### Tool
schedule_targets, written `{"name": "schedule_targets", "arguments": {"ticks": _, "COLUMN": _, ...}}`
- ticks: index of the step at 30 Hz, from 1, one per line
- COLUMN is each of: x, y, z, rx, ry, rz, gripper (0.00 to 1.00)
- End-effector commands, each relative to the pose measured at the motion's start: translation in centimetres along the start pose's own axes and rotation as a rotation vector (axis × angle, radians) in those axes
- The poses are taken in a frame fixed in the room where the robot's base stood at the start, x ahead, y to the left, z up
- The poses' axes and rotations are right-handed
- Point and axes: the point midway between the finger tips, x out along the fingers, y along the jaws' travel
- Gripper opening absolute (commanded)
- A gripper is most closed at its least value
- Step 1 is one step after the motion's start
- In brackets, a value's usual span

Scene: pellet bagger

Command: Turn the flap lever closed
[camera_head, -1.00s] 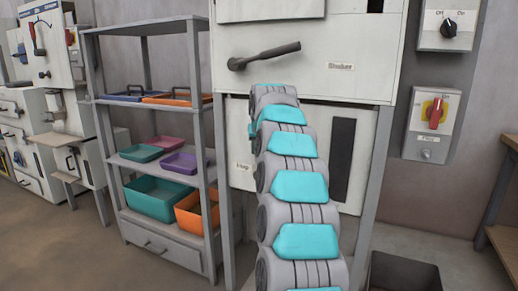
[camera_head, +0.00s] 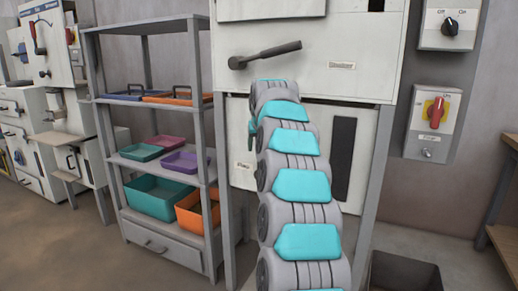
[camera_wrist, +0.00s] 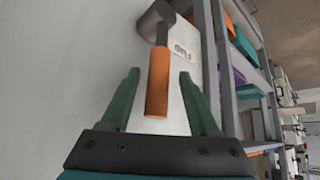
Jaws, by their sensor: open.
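The flap lever (camera_wrist: 158,82) shows in the wrist view with an orange grip and a dark grey hub at its upper end, in front of a pale panel. A small label on the panel beside it seems to read "Flap". My gripper (camera_wrist: 160,92) is open, with one green finger on each side of the orange grip. A gap shows between each finger and the grip. In the head view my arm hides the flap lever and most of my gripper.
A dark lever (camera_head: 265,56) sticks out of the upper machine panel above my arm. A shelf (camera_head: 150,105) with coloured trays stands to the left. Two switch boxes, one with a red knob (camera_head: 435,112), hang on the right wall. A dark bin (camera_head: 405,272) stands lower right.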

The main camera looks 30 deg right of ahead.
Motion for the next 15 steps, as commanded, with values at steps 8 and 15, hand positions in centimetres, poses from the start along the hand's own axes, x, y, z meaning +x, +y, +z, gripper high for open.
{"name": "schedule_targets", "arguments": {"ticks": 8, "x": -4.6, "y": 0.0, "z": -0.1, "rx": 0.0, "ry": 0.006, "rz": 0.0, "gripper": 0.62}}
{"name": "schedule_targets", "arguments": {"ticks": 15, "x": -6.5, "y": 0.0, "z": 0.0, "rx": 0.0, "ry": 0.001, "rz": 0.0, "gripper": 0.62}}
